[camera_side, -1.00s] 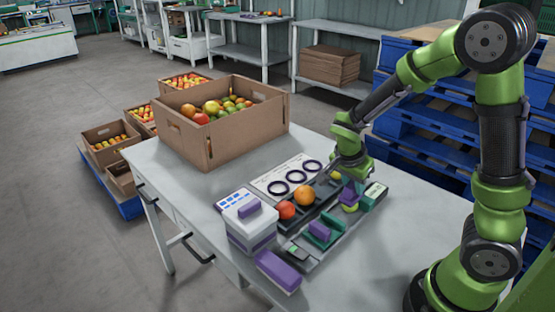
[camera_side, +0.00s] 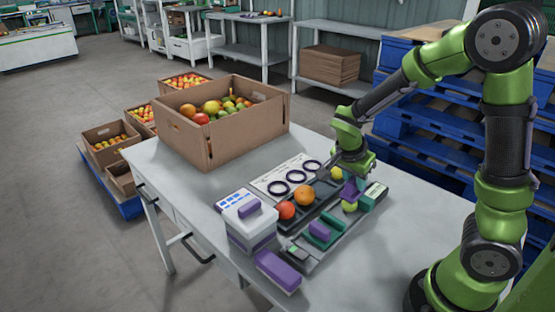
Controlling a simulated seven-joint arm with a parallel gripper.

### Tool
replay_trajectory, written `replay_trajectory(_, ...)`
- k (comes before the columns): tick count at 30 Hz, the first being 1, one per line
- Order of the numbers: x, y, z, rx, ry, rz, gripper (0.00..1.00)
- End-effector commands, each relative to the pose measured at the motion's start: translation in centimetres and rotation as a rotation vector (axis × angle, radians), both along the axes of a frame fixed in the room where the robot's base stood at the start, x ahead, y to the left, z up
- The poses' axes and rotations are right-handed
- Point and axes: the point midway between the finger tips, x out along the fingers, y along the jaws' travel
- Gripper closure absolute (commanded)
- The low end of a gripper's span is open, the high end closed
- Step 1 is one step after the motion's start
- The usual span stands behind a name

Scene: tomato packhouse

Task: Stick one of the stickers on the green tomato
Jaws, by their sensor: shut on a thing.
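The blue stickers (camera_side: 231,199) lie on a white sheet at the left of the table, partly hidden by a white and purple box. A yellow-green tomato (camera_side: 349,206), the greenest on the table, sits in the grey tray area at the right. A red tomato (camera_side: 286,210), an orange tomato (camera_side: 304,195) and a yellowish tomato (camera_side: 337,173) sit in a row on a dark tray. My gripper (camera_side: 354,178) is shut on a purple block (camera_side: 351,188), just above and behind the yellow-green tomato. Whether block and tomato touch, or a sticker is on the block, I cannot tell.
The white and purple box (camera_side: 250,222) and a purple block (camera_side: 278,271) stand at the front left. A teal holder with a purple block (camera_side: 320,230) and a teal device (camera_side: 374,194) flank the yellow-green tomato. A cardboard box (camera_side: 220,140) of tomatoes stands behind. The table's right front is clear.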

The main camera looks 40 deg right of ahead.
Motion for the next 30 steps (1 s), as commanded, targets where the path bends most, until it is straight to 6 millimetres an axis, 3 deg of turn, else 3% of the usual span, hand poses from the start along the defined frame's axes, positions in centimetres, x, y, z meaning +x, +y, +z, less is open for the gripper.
replay_trajectory(18,0.1,0.0,5.0,0.000,-0.006,0.001,0.94)
replay_trajectory(30,0.1,0.0,5.6,0.000,-0.004,0.002,0.94)
